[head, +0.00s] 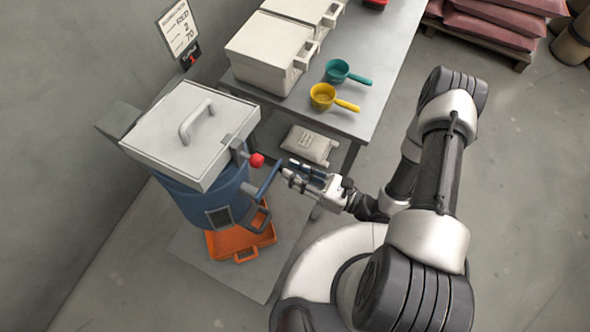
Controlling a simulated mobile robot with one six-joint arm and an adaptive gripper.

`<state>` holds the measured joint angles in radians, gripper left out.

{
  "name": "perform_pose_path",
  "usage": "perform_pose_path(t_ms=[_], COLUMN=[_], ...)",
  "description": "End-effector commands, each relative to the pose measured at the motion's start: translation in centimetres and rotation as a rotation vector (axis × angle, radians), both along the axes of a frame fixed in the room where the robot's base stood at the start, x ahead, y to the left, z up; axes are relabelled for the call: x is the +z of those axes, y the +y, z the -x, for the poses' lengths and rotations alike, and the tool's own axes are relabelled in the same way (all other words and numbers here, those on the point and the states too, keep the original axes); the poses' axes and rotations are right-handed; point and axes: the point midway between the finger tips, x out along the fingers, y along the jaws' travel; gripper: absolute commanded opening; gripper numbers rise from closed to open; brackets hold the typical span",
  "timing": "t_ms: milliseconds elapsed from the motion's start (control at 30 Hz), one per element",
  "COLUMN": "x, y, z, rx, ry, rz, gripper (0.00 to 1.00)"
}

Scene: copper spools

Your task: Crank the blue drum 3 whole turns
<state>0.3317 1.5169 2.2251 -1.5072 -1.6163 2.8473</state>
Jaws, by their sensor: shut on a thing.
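The blue drum (190,207) stands at the left under a light grey lid (190,130) with a bar handle; the lid is down. A blue crank arm (266,183) sits on the drum's right side, slanting up to the right. My gripper (286,172) reaches in from the right and is shut on the crank's handle at the arm's upper end. The handle itself is mostly hidden by the fingers. A red knob (257,160) sticks out just above the crank.
An orange tray (222,243) lies under the drum on a grey floor plate. A grey table (362,118) behind holds white bins (262,60), a teal scoop (338,70) and a yellow scoop (322,96). A sack (308,144) lies below.

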Motion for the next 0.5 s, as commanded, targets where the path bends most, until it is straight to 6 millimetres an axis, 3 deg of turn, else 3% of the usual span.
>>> perform_pose_path(t_ms=[367,400,500], x=[-0.31,-0.32,-0.29], y=[-0.08,-0.08,-0.07], z=[-0.04,-0.04,-0.04], rx=[-0.005,-0.005,-0.004], ry=[0.007,0.007,0.007], rz=[0.006,0.006,0.006], gripper=[0.00,0.21,0.28])
